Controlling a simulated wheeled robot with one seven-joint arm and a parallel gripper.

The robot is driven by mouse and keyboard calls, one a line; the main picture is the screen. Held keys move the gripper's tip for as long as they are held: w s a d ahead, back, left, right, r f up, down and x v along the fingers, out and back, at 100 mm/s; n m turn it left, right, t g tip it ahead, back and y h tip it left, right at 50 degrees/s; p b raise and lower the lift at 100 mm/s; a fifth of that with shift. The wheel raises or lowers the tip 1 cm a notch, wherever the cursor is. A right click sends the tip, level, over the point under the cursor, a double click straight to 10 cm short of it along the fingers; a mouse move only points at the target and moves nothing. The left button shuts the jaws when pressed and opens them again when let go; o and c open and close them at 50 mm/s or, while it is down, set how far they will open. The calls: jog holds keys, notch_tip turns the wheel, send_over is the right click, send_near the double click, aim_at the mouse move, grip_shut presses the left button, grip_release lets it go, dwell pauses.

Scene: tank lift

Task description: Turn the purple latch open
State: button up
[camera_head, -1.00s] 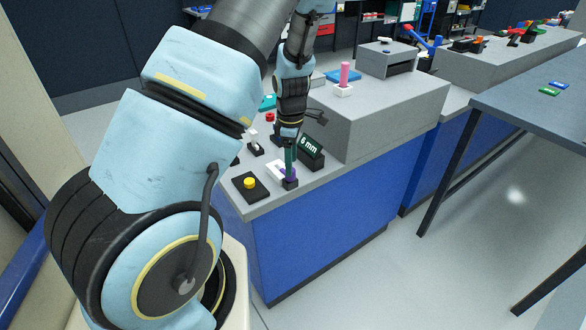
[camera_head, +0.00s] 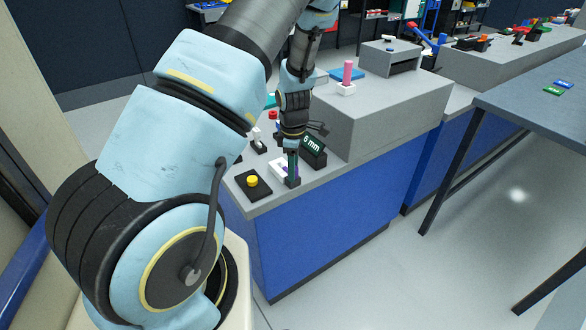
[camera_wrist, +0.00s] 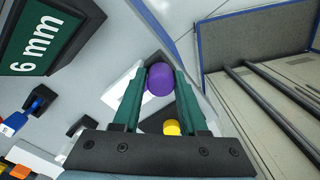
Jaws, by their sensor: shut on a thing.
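The purple latch (camera_wrist: 160,79) shows in the wrist view as a rounded purple knob between the green fingertips of my gripper (camera_wrist: 161,82). The fingers are shut on it, one on each side. In the head view my gripper (camera_head: 292,172) points down at the latch near the front edge of the grey counter. There the fingers hide most of the purple, and the latch's dark base (camera_head: 292,183) shows below them. How far the latch is turned cannot be told.
A yellow button (camera_head: 252,181) on a black base is to the left. A raised grey block (camera_head: 385,112) with a pink peg (camera_head: 347,72) is to the right.

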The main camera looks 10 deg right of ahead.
grip_shut()
jog(key=shift+a+f+m+b, duration=0.15)
jog(key=shift+m+b, duration=0.25)
jog(key=shift+m, duration=0.3)
dwell(0.3)
jog(key=shift+m+b, duration=0.35)
jog(key=shift+m, duration=0.35)
jog(key=m+b, duration=0.2)
jog(key=m, duration=0.2)
jog(key=shift+m, duration=0.3)
jog(key=m+b, duration=0.2)
jog(key=m, duration=0.3)
jog(key=m+b, duration=0.1)
jog(key=m, duration=0.4)
jog(key=shift+w, duration=0.1)
jog(key=shift+m, duration=0.3)
jog(key=shift+r, duration=0.2)
